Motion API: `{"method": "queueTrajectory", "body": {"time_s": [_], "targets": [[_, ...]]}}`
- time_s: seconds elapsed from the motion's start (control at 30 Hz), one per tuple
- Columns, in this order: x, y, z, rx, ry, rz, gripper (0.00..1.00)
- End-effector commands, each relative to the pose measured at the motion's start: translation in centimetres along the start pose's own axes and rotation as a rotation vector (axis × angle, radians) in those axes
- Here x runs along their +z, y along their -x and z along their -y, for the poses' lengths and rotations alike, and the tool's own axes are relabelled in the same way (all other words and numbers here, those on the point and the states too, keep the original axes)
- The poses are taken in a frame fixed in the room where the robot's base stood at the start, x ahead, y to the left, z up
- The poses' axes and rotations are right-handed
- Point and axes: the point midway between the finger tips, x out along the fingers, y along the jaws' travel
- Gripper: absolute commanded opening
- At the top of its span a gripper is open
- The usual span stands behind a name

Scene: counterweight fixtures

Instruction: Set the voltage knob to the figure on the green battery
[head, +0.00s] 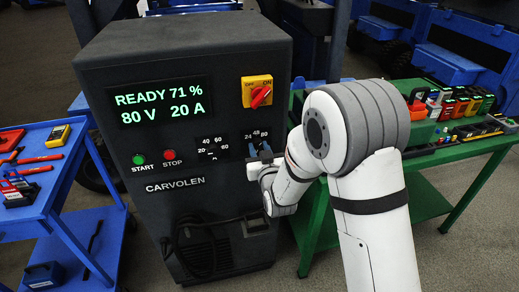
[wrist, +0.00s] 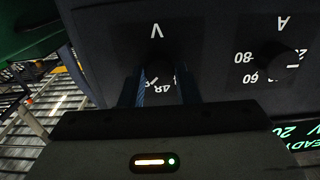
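The dark charger (head: 184,100) stands in the middle of the head view. Its display (head: 160,101) reads READY 71 %, 80 V, 20 A. The voltage knob (wrist: 157,62), under the letter V, is a dark shape in the wrist view; its scale shows 24, 48 and 80 in the head view. My gripper (wrist: 158,82) is at this knob, with blue fingers on either side. The fingers stand apart, but whether they touch the knob is unclear. The knob's pointer is hard to make out. I cannot single out the green battery or read its figure.
The current knob (wrist: 278,55), under the letter A, is beside the voltage knob. A red switch (head: 259,95) and the start (head: 139,158) and stop (head: 169,155) buttons are on the charger. Several batteries and tools lie on the green table (head: 440,156). A blue cart (head: 45,198) stands left.

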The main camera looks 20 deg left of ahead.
Motion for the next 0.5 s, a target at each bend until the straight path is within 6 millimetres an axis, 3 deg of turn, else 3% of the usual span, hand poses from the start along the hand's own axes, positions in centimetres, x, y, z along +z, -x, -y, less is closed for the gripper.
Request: {"method": "queueTrajectory", "body": {"time_s": [0.27, 0.5], "targets": [[0.0, 0.01, -0.03, 0.0, 0.0, 0.0, 0.06], [0.18, 0.01, -0.05, 0.001, 0.021, 0.0, 0.05]]}}
